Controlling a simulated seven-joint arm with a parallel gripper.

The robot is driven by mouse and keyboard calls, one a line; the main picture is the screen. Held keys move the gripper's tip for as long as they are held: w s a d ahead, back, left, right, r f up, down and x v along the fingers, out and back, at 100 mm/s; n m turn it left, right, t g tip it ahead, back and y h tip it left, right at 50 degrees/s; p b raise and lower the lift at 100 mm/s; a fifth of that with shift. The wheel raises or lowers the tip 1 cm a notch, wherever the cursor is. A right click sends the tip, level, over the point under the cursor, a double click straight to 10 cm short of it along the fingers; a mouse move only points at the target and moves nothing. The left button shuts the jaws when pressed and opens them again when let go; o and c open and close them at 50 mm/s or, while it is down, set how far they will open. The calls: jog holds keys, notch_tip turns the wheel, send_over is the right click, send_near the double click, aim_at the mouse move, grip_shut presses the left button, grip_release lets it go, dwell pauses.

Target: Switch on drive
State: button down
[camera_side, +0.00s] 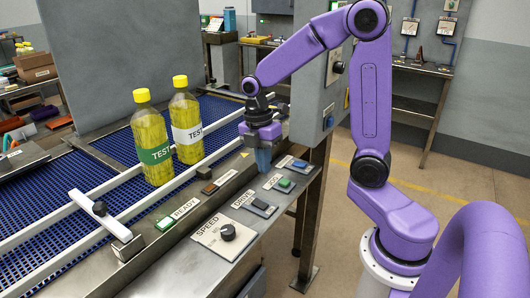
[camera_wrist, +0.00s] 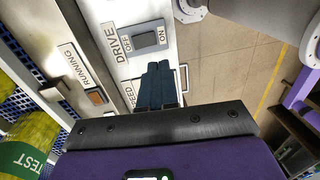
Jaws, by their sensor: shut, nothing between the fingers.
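The DRIVE switch (camera_side: 262,205) is a dark rocker on the sloping control panel. It shows close up in the wrist view (camera_wrist: 148,39), between OFF and ON labels; I cannot tell which side is pressed in. My gripper (camera_side: 262,167) points down over the panel, beyond the switch in the side view. Its dark blue fingers are shut together and empty. In the wrist view their tips (camera_wrist: 158,66) lie just below the switch in the picture, apart from it as far as I can see.
The SPEED knob (camera_side: 227,232) and the JOG button (camera_side: 285,183) flank the switch. A green READY lamp (camera_side: 165,223) and a dull orange-brown RUNNING lamp (camera_side: 208,188) sit on the ledge. Two yellow TEST bottles (camera_side: 153,137) stand on the blue conveyor (camera_side: 30,208) between white rails.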

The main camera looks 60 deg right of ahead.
jog(key=shift+s+r, duration=0.2)
jog(key=shift+r, duration=1.35)
jog(key=s+a+f+m, duration=0.1)
jog(key=s+a, duration=0.3)
jog(key=s, duration=0.5)
jog(key=s+a+m+t, duration=0.1)
jog(key=s+a+m, duration=0.3)
jog(key=s, duration=0.6)
jog(key=shift+s+a+f+t, duration=0.2)
jog(key=shift+f+t, duration=0.1)
jog(key=shift+f, duration=0.1)
